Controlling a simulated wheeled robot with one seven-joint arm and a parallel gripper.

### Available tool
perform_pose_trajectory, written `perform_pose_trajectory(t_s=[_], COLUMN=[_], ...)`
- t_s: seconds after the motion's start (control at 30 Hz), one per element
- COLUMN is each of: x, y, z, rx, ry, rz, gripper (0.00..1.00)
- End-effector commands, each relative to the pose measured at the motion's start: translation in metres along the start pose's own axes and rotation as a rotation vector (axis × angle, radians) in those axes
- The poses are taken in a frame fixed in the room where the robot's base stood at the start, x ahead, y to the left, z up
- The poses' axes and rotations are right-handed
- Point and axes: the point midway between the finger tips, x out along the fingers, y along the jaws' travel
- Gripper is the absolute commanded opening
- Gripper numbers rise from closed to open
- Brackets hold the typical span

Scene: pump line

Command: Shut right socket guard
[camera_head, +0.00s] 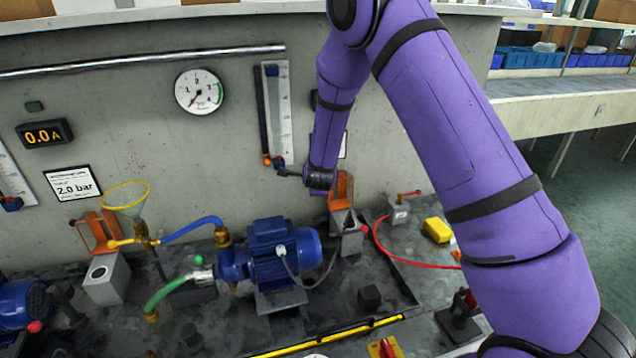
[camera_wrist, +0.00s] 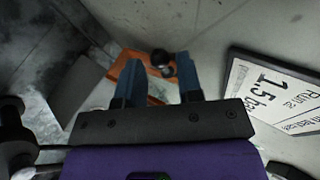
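The right socket guard (camera_head: 343,188) is an orange frame standing raised at the back of its grey socket block (camera_head: 347,219). My purple forearm partly covers it in the head view. In the wrist view the orange guard (camera_wrist: 128,76) lies just beyond my fingers, with a dark round knob by it. My gripper (camera_wrist: 160,88) has its two blue-grey fingers apart, with nothing clearly held between them. I cannot tell whether a finger touches the guard. In the head view the fingers cannot be made out near the black wrist end.
A blue pump motor (camera_head: 283,253) stands left of the socket block. A red cable (camera_head: 395,256) loops to its right, near a red-handled valve (camera_head: 399,210) and a yellow box (camera_head: 437,230). A concrete wall is close behind, with a 1.5 bar placard (camera_wrist: 270,92).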

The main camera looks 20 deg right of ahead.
Motion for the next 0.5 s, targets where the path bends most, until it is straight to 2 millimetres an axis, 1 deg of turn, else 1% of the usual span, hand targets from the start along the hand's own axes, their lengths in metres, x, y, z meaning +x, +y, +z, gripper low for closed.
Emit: perform_pose_trajectory(t_s=[0.13,0.4,0.47,0.5], x=[0.0070,0.0076,0.0075,0.0075], y=[0.0003,0.0001,0.0001,0.0001], z=[0.0001,0.0000,0.0000,0.0000], rx=[-0.001,-0.001,-0.001,-0.001], ry=[0.000,0.000,0.000,0.000], rz=[0.001,0.000,0.000,0.000], gripper=[0.33,0.33,0.20,0.10])
